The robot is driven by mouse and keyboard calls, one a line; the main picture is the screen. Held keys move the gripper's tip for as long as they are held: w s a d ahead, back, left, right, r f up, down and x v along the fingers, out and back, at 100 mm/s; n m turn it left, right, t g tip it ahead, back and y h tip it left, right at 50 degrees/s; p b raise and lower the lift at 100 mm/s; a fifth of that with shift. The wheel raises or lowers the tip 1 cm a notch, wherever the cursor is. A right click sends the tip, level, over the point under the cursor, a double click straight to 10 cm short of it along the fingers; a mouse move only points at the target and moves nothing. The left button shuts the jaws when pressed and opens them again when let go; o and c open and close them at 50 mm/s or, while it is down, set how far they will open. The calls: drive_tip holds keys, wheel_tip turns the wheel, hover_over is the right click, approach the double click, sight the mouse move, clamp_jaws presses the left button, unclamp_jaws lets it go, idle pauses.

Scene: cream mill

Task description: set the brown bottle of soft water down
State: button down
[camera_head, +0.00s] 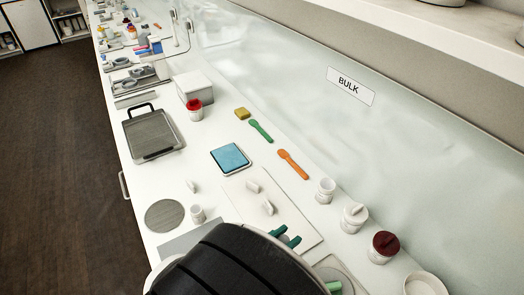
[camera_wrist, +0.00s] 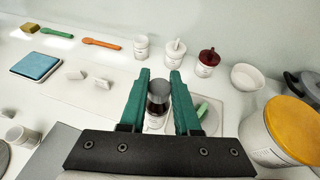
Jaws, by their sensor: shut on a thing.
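The brown bottle (camera_wrist: 157,102) has a grey cap and a white label, and shows in the wrist view between the green fingers of my gripper (camera_wrist: 159,75). The fingers are shut on it, and it looks roughly upright. Its base is hidden, so I cannot tell whether it touches the surface.
White jars, one with a dark red lid (camera_head: 385,243), stand along the wall, near a white bowl (camera_head: 425,284). A large tub with a yellow lid (camera_wrist: 292,128) is at right in the wrist view. A blue pad (camera_head: 230,158) and small white pieces (camera_head: 267,207) lie farther left.

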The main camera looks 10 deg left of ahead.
drive_tip(key=w+a+r+n+t+y, duration=0.1)
drive_tip(key=w+a+n+y, duration=0.35)
drive_tip(key=w+a, duration=0.6)
drive_tip(key=w+a+n+y, duration=0.4)
drive_tip(key=w+a+y, duration=0.15)
drive_tip(key=a, duration=1.05)
drive_tip(key=s+a+f, duration=0.4)
drive_tip(key=a+f, duration=0.6)
drive_tip(key=a, duration=0.1)
drive_tip(key=shift+s+a+f, duration=0.25)
drive_tip(key=shift+s+f, duration=0.05)
drive_tip(key=shift+f, duration=0.05)
drive_tip(key=shift+n, duration=0.25)
drive_tip(key=c, duration=0.6)
unclamp_jaws()
drive_tip(key=shift+f, duration=0.15)
